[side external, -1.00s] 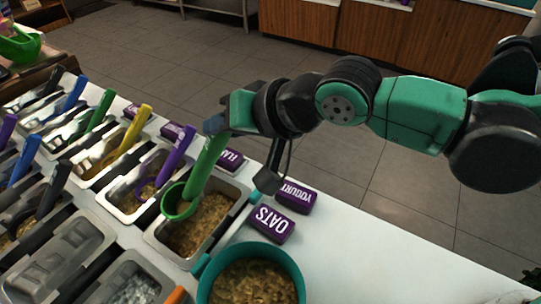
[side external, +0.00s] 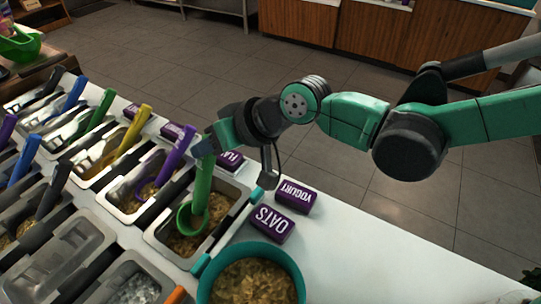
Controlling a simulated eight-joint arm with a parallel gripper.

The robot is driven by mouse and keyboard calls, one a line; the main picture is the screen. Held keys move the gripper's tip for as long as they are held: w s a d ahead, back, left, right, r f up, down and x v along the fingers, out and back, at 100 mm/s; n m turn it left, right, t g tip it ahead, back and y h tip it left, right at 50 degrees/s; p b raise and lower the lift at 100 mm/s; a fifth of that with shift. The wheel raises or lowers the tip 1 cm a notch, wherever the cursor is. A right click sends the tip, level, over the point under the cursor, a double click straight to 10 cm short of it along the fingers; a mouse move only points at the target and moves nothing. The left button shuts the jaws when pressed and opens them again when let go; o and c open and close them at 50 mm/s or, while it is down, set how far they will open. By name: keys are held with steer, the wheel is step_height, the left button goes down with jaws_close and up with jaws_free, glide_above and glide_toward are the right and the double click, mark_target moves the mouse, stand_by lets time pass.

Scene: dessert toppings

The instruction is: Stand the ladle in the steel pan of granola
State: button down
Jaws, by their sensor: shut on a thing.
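The green ladle (side external: 202,185) is held by the top of its handle in my gripper (side external: 207,148), which is shut on it. The ladle stands nearly upright, bowl down. Its round bowl is over or in the steel pan of granola (side external: 158,238), near the middle of the pan. I cannot tell whether the bowl touches the brown granola (side external: 222,207). My fingertips are partly hidden by the gripper body and the handle.
A teal bowl of flakes (side external: 210,268) stands just in front of the pan. Purple OATS (side external: 270,224) and YOGURT (side external: 296,198) blocks lie to the right. Several steel pans with coloured scoops fill the left, including a purple scoop (side external: 176,155) close by. The white counter (side external: 365,260) is clear at right.

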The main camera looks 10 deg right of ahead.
steer(key=shift+f, duration=0.5)
steer(key=shift+w+d+f+m+g+y, duration=0.25)
steer(key=shift+w+d+f+y, duration=0.15)
steer(key=shift+d+f, duration=0.25)
steer(key=shift+w+d+f+m+g+y, duration=0.15)
steer(key=shift+w+d+f+m+y, duration=0.2)
steer(key=shift+f, duration=0.35)
steer(key=shift+f, duration=0.45)
stand_by(0.5)
steer(key=shift+c, duration=0.4)
jaws_free()
steer(key=shift+r, duration=0.15)
step_height(320, 180, up, 8)
stand_by(0.8)
